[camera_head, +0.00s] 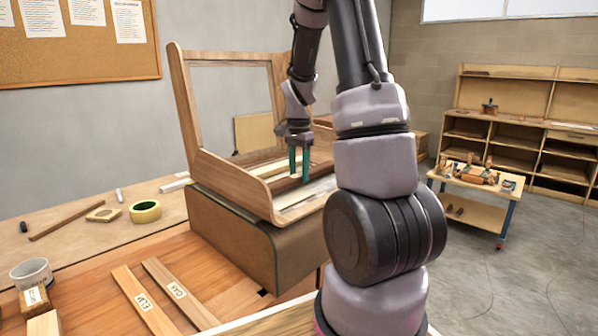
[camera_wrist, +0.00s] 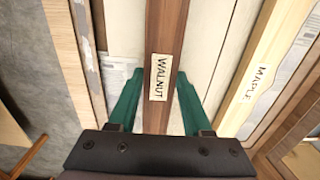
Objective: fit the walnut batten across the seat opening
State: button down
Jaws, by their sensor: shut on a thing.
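The walnut batten (camera_wrist: 165,40) is a dark brown strip with a WALNUT label, running up the middle of the wrist view between my green fingers. My gripper (camera_wrist: 160,77) is shut on it at the label. In the head view my gripper (camera_head: 299,163) points down over the seat opening of a bent wooden chair frame (camera_head: 190,110). The batten is hard to make out there. The maple batten (camera_wrist: 275,55), with a MAPLE label, lies to the right in the wrist view, roughly parallel. I cannot tell whether the walnut batten touches the seat rails.
The frame stands on a brown form (camera_head: 230,235) on the bench. Elm (camera_head: 145,300) and oak (camera_head: 180,295) battens lie in front of it. Yellow tape (camera_head: 145,211) and a grey cup (camera_head: 32,273) sit at left. A trolley (camera_head: 470,195) stands at right.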

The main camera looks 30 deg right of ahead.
jog(key=shift+f, duration=0.45)
dwell(0.4)
jog(key=shift+c, duration=1.3)
grip_release()
notch_tip(320, 180, up, 16)
dwell(0.3)
